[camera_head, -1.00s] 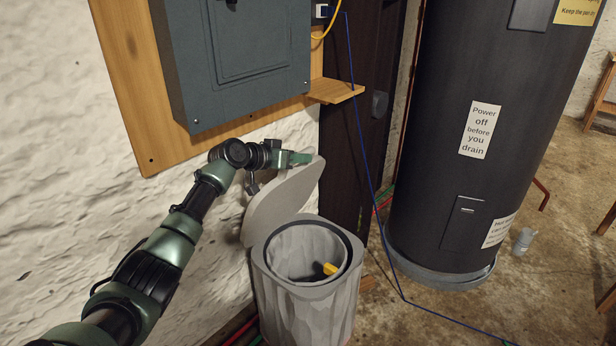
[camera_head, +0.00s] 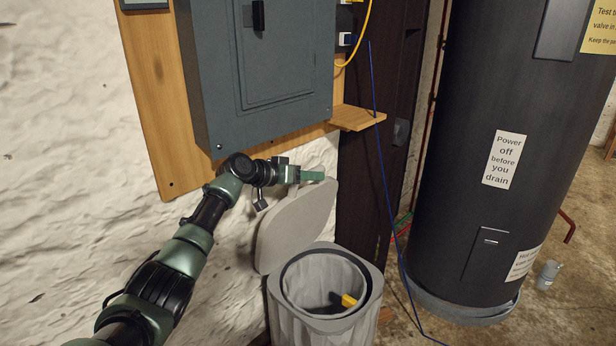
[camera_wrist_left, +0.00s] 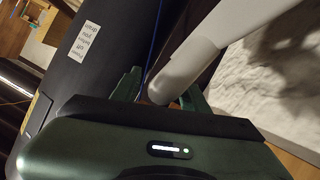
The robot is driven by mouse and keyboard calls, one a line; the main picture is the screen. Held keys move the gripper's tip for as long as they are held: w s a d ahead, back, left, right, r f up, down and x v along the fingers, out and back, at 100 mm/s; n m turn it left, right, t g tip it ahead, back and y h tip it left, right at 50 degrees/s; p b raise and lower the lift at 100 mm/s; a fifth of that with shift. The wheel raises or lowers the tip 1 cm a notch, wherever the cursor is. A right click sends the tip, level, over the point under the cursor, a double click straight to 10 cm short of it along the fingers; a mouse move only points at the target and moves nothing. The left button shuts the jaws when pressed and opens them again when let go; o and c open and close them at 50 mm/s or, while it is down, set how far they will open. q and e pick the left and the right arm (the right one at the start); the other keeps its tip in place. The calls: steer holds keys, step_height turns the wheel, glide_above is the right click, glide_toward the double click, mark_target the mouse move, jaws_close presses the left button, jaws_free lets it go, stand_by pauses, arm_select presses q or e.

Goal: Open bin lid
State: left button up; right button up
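The grey bin (camera_head: 325,325) stands against the wall at the lower middle of the head view, its mouth uncovered and a yellow item (camera_head: 349,301) inside. Its grey lid (camera_head: 293,232) is raised, tilted up toward the wall. My left gripper (camera_head: 312,176) is at the lid's upper edge. In the left wrist view my left gripper (camera_wrist_left: 163,88) has its green fingers apart, with the lid's pale edge (camera_wrist_left: 185,70) between or just beyond them. A gap shows beside one finger; contact with the other is unclear. My right gripper is not in view.
A grey electrical panel (camera_head: 262,70) on a wooden board hangs above my left arm, with a small wooden shelf (camera_head: 357,118) beside it. A blue cord (camera_head: 386,200) hangs right of the bin. A large dark tank (camera_head: 500,100) stands at right.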

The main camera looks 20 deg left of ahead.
arm_select(q)
steer(key=shift+r, duration=0.1)
steer(key=shift+s+a+r, duration=0.1)
steer(key=shift+s+a, duration=0.05)
steer(key=shift+s, duration=0.05)
steer(key=p+v, duration=0.1)
steer(key=v, duration=0.6)
steer(key=shift+s, duration=0.2)
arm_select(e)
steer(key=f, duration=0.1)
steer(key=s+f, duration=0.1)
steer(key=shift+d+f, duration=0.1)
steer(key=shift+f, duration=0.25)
